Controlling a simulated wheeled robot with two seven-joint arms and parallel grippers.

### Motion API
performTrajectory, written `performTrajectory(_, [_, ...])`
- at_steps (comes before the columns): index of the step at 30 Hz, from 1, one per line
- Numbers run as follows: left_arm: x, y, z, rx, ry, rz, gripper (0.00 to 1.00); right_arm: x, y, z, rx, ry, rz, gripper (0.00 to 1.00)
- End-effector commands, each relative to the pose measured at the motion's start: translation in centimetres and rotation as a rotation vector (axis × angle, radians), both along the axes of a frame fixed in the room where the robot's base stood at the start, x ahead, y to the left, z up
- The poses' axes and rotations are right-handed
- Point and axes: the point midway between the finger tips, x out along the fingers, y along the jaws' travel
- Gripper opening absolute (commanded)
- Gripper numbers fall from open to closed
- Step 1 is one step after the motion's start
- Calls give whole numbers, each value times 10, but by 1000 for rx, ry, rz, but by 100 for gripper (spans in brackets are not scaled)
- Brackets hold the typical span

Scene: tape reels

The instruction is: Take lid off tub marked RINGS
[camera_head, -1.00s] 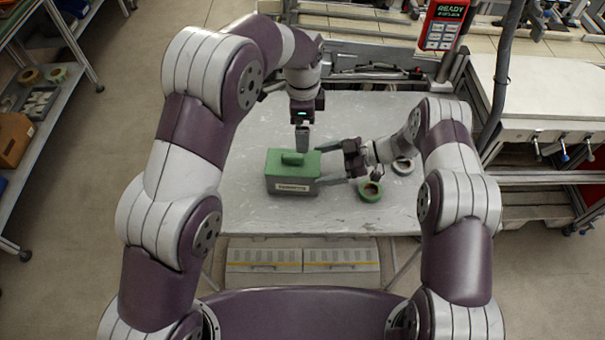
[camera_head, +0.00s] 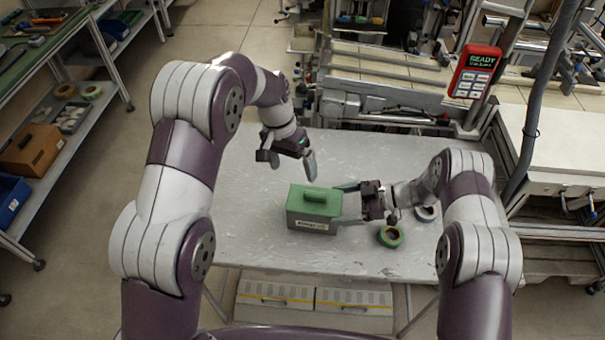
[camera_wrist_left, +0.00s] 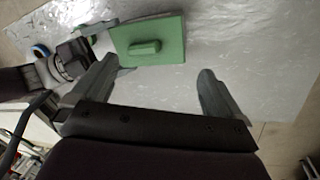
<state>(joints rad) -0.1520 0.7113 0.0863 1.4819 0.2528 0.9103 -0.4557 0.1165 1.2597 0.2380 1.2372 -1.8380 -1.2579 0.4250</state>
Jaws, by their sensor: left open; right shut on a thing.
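The grey tub (camera_head: 308,226) stands on the table with its green lid (camera_head: 314,201) on. The lid has a raised green handle bar (camera_head: 315,195), which also shows in the left wrist view (camera_wrist_left: 146,47). A pale label (camera_head: 312,226) is on the tub's front; its word is too small to read surely. My right gripper (camera_head: 348,202) is shut on the tub at its right side. My left gripper (camera_head: 289,167) is open and empty, behind and to the left of the tub, apart from the lid. In the left wrist view the lid lies beyond its spread fingers.
A green tape reel (camera_head: 390,236) and a white-and-dark reel (camera_head: 426,213) lie right of the tub, close to my right gripper. The table (camera_head: 250,240) is clear to the left and in front. A red-framed panel (camera_head: 475,72) stands at the back right.

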Motion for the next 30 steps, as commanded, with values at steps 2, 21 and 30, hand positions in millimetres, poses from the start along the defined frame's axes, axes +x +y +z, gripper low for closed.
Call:
performTrajectory(2, [-1, 4, -3, -31, 83, 380, 100, 0, 0, -1, -2, 1, 1, 41])
performTrajectory(21, [1, -19, -25, -52, 539, 1865, 100, -1, 0, -2, -2, 1, 1, 41])
performTrajectory(30, [-1, -46, -89, -51, 536, 1860, 100, -1, 0, -1, -2, 2, 0, 41])
